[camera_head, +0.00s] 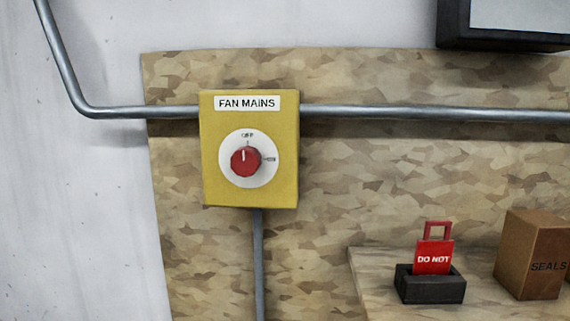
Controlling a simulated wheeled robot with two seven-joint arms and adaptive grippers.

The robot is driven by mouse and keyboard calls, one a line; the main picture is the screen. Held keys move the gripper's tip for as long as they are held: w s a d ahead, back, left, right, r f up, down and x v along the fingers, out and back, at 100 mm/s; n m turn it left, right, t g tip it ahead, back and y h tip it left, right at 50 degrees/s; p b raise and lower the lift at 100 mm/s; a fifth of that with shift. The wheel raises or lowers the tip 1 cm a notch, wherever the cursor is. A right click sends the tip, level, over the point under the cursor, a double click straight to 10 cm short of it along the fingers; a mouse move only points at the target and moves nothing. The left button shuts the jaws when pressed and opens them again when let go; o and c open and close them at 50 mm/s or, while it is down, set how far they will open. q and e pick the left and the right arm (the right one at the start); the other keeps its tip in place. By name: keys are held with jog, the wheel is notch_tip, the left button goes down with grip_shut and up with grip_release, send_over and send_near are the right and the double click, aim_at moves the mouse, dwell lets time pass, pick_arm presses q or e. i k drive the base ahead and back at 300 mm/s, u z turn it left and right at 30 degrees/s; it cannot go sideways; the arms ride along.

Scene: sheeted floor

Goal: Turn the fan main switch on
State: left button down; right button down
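The fan main switch is a yellow box (223,182) labelled "FAN MAINS", fixed to a wood-chip board. On its front is a round white dial plate (263,179) with a red knob (245,162). The knob's white mark points up, at the label that reads OFF. A second, small label sits at the right of the dial; it is hard to read and seems to say ON. Neither of my grippers is in view.
A grey pipe (420,113) runs across the board behind the box, and another pipe (259,260) runs down from it. A shelf (378,270) at lower right holds a red "DO NOT" tag (433,258) in a black holder (430,290) and a brown "SEALS" box (530,255). A dark-framed panel (453,25) is at upper right.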

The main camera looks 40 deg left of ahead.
aim_at(245, 162)
jog(key=u, duration=1.1)
